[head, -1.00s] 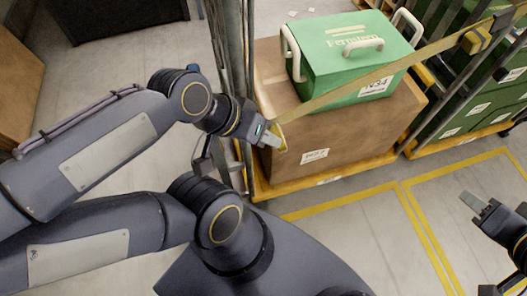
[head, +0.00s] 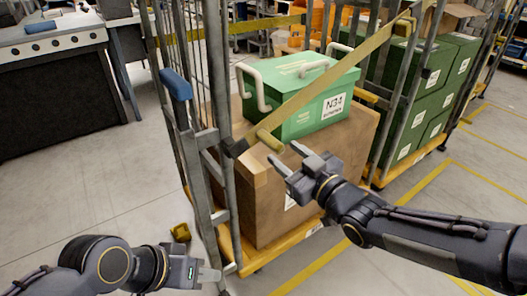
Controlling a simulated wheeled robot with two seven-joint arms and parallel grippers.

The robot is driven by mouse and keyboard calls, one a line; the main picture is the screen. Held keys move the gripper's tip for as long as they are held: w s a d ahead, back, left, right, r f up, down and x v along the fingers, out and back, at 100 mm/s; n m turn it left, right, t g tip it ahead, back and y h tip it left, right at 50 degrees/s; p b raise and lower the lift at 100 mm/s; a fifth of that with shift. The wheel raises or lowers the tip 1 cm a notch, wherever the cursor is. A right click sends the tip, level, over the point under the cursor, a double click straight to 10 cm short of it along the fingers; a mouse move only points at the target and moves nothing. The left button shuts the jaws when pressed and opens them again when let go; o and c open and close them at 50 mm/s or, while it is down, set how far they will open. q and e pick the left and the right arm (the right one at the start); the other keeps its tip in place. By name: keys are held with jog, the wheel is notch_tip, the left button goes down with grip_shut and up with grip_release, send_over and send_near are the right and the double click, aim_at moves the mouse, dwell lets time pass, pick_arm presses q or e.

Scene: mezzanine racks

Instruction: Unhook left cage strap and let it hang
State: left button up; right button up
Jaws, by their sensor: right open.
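A tan-yellow strap (head: 322,92) runs taut and slanting across the front of the cage (head: 213,95), in front of the green box. Its lower left end carries a yellow grip (head: 269,140) close to a dark bracket (head: 235,147) on the cage's left post; the strap appears to reach the bracket, but the hook itself is not clear. My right gripper (head: 284,157) is open and empty, its fingertips just below and right of the yellow grip, apparently not touching. My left gripper (head: 208,275) is low at the cage's bottom left corner, away from the strap; its finger gap cannot be made out.
The cage holds a brown carton (head: 335,150) with a green box (head: 300,125) on top. A second cage with green boxes (head: 432,75) stands to the right. A blue piece (head: 176,84) sits on the left post.

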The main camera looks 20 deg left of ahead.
aim_at(268, 140)
jog(key=x, duration=0.7)
jog(key=shift+w+a, duration=0.2)
jog(key=shift+a, duration=0.05)
jog(key=shift+b, duration=0.3)
grip_shut()
